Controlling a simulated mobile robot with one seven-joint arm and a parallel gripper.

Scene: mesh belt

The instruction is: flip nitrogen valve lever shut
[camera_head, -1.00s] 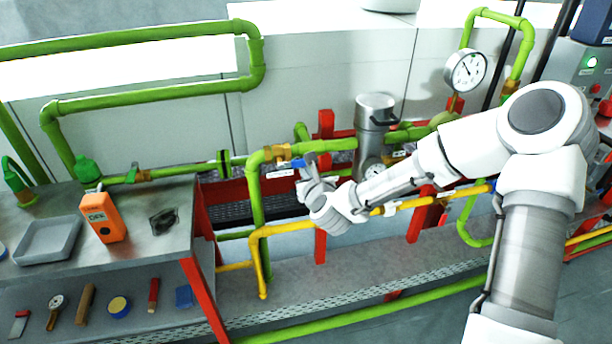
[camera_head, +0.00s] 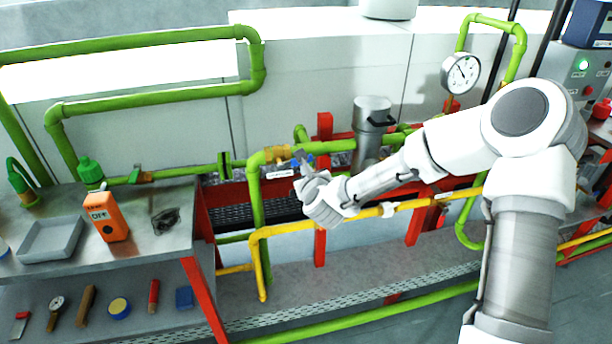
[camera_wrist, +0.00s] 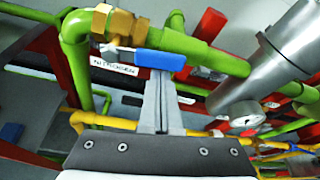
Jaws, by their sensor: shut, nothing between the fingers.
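The valve has a brass body (camera_wrist: 112,25) on the green pipe, with a blue lever (camera_wrist: 160,59) extending right from it, roughly along the pipe, in the wrist view. In the head view the brass body (camera_head: 277,153) shows, with the blue lever (camera_head: 306,160) partly behind my gripper. My gripper (camera_head: 300,160) is shut and empty. In the wrist view my gripper's fingers (camera_wrist: 160,80) reach up to the lever's lower edge; whether they touch it I cannot tell. A white label (camera_wrist: 114,67) sits below the valve; its text seems to read nitrogen.
A yellow pipe (camera_head: 345,217) runs below my gripper. A bench (camera_head: 150,238) with an orange meter (camera_head: 106,217) is at left.

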